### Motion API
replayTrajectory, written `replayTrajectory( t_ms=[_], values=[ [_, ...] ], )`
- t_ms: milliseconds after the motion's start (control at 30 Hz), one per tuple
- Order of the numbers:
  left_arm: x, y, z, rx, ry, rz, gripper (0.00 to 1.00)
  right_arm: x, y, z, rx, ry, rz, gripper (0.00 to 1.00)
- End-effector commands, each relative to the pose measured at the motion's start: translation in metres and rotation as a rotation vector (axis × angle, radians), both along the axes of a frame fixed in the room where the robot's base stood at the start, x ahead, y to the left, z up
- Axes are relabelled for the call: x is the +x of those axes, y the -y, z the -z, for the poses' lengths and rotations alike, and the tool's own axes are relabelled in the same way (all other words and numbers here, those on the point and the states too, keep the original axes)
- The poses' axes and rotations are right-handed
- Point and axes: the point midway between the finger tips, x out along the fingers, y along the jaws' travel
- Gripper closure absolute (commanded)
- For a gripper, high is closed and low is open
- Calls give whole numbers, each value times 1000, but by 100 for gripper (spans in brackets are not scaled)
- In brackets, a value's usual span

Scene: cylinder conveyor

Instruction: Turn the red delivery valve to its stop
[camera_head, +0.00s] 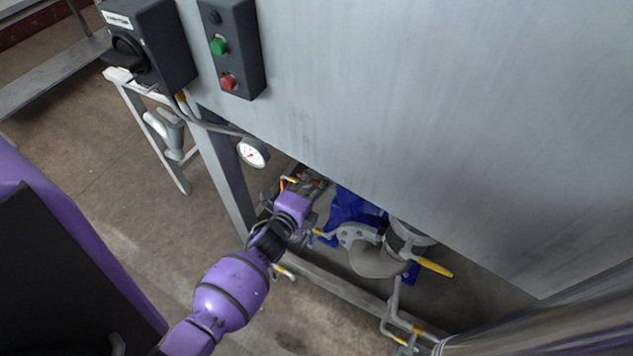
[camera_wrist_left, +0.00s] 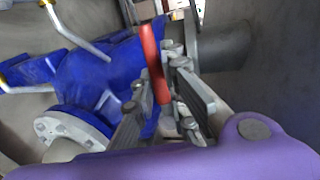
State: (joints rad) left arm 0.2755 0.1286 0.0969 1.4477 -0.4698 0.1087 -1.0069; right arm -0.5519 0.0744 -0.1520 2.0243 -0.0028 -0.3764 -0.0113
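The red delivery valve's handle (camera_wrist_left: 153,62) is a slim red bar in the left wrist view, standing slightly tilted in front of a blue body (camera_wrist_left: 90,80). My left gripper (camera_wrist_left: 158,88) has its grey fingers close together on either side of the red bar, and appears shut on it. In the head view my purple left arm reaches down under the grey tank, and the left gripper (camera_head: 305,185) is among the pipes there. The red handle is mostly hidden there by the gripper and wrist. My right gripper is not seen.
The grey tank wall (camera_head: 420,100) fills the upper right. A pressure gauge (camera_head: 252,152) hangs beside the frame leg (camera_head: 222,170). A yellow lever (camera_head: 435,268) and thin pipes sit right of the gripper. A green and red button box (camera_head: 235,50) is above.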

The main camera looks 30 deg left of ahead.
Motion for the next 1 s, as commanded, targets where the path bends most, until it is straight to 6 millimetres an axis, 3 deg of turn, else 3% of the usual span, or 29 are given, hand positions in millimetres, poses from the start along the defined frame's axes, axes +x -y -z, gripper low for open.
replayTrajectory(
  t_ms=[167, 567, 1000],
  values=[
    [-1, 0, 1, 6, -2, 1, 68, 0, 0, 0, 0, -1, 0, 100],
    [-8, 0, -1, 2, 0, 0, 68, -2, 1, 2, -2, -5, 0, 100],
    [-93, -3, -17, 2, -3, -1, 68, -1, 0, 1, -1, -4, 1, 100]
  ],
)
